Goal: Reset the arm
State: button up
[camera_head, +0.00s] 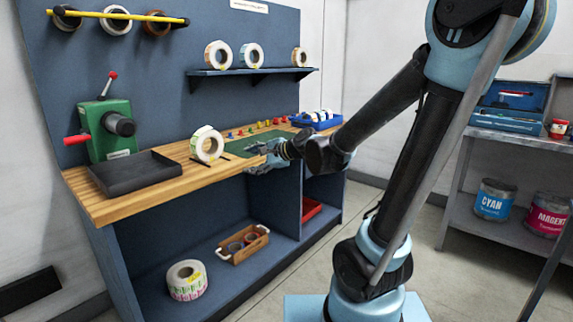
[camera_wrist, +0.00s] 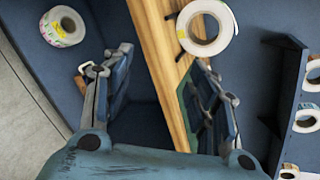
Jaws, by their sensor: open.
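My arm reaches from the right toward the front edge of the wooden workbench (camera_head: 150,186). My gripper (camera_head: 252,150) is at that edge beside the green mat (camera_head: 262,140), to the right of a standing label roll (camera_head: 207,146). In the wrist view my gripper (camera_wrist: 165,85) has its two fingers wide apart with nothing between them but the bench edge and the dark space below. The label roll (camera_wrist: 207,28) shows beyond the right finger in that view. My gripper appears empty.
A green rewinder (camera_head: 105,130) and a black tray (camera_head: 137,172) stand on the bench's left. Label rolls sit on a wall shelf (camera_head: 250,71). Below are a large roll (camera_head: 187,280) and a wooden crate (camera_head: 243,246). Paint cans (camera_head: 494,199) stand on a grey rack at right.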

jog(key=s+d+f+n+g+h, duration=0.1)
jog(key=s+d+f+n+h, duration=0.2)
jog(key=s+d, duration=0.4)
jog(key=s+d+f+n+g+h, duration=0.2)
jog(key=s+d+f+n+h, duration=0.2)
jog(key=d, duration=0.9)
jog(key=s+d+f+n+g+h, duration=0.2)
jog(key=s+d+f+n+h, duration=0.2)
jog(key=s+d+f+n, duration=0.2)
jog(key=s+d+f, duration=0.2)
jog(key=s+d, duration=0.2)
jog(key=s, duration=0.2)
jog(key=shift+d, duration=0.4)
